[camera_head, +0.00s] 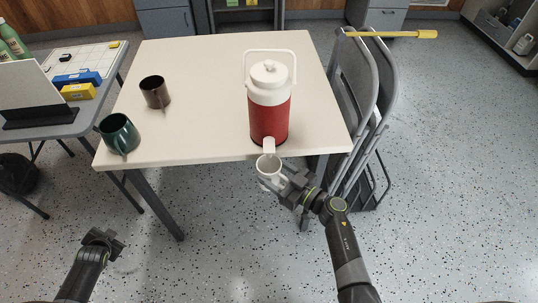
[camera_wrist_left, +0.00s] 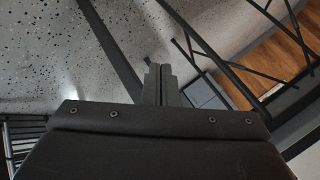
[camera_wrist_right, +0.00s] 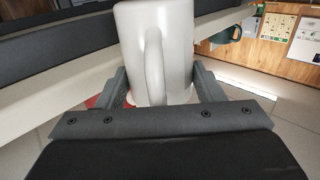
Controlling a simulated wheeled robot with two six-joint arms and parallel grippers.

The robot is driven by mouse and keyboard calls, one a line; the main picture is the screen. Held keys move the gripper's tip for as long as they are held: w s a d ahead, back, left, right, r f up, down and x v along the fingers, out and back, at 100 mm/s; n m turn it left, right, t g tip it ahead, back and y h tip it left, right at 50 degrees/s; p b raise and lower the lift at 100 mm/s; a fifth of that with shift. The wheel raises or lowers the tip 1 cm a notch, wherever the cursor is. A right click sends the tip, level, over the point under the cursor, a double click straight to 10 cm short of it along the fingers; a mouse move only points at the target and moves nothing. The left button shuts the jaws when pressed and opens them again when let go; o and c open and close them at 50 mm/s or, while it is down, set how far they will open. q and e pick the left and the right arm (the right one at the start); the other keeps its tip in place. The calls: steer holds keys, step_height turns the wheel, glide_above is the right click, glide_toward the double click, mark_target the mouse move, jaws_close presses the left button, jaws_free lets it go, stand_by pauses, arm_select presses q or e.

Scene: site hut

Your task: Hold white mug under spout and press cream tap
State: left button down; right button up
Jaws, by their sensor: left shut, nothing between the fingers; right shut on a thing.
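A white mug (camera_head: 268,170) is held in the air just past the table's front edge, right below the cream tap (camera_head: 269,146) of a red and white drink jug (camera_head: 269,112). My right gripper (camera_head: 277,181) is shut on the mug. In the right wrist view the mug (camera_wrist_right: 171,30) stands between the two fingers, its handle toward the camera. Whether the mug touches the tap cannot be told. My left gripper (camera_head: 104,240) is low at the lower left, away from the table. Its fingers are together and empty in the left wrist view (camera_wrist_left: 158,82).
The jug stands at the front edge of the cream table (camera_head: 205,80). A dark green mug (camera_head: 119,135) and a brown mug (camera_head: 155,92) stand at its left. Folded chairs (camera_head: 362,100) lean at its right. A grey side table (camera_head: 60,128) is at left.

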arm_select(q)
steer(key=w+r+m+t+y, duration=0.2)
steer(key=w+r, duration=0.6)
steer(key=r, duration=0.4)
steer(key=w+a+r+m+t+y, duration=0.1)
steer(key=w+r+m+t+y, duration=0.1)
steer(key=w+r, duration=0.85)
steer(key=w+r+m+t+y, duration=0.15)
steer(key=w+r, duration=0.45)
steer(key=r, duration=0.9)
steer(key=d+f+n+g+h, duration=0.1)
steer(key=d+f+n+h, duration=0.1)
steer(key=d, duration=0.7)
steer(key=d+f+n+g+h, duration=0.2)
steer(key=d+n, duration=0.3)
steer(key=d, duration=0.4)
steer(key=d+f+n+g+h, duration=0.2)
steer(key=d+n+h, duration=0.2)
steer(key=d, duration=0.6)
steer(key=shift+s+d+f, duration=0.1)
steer(key=shift+s, duration=0.15)
steer(key=s+d+r+n+g+h, duration=0.2)
steer(key=s+d+h, duration=0.15)
steer(key=d, duration=0.85)
step_height(320, 180, up, 4)
steer(key=g+h, duration=0.3)
steer(key=h, duration=0.2)
glide_above(266, 150)
steer(key=shift+s+d, duration=0.1)
steer(key=shift+f, duration=2.85)
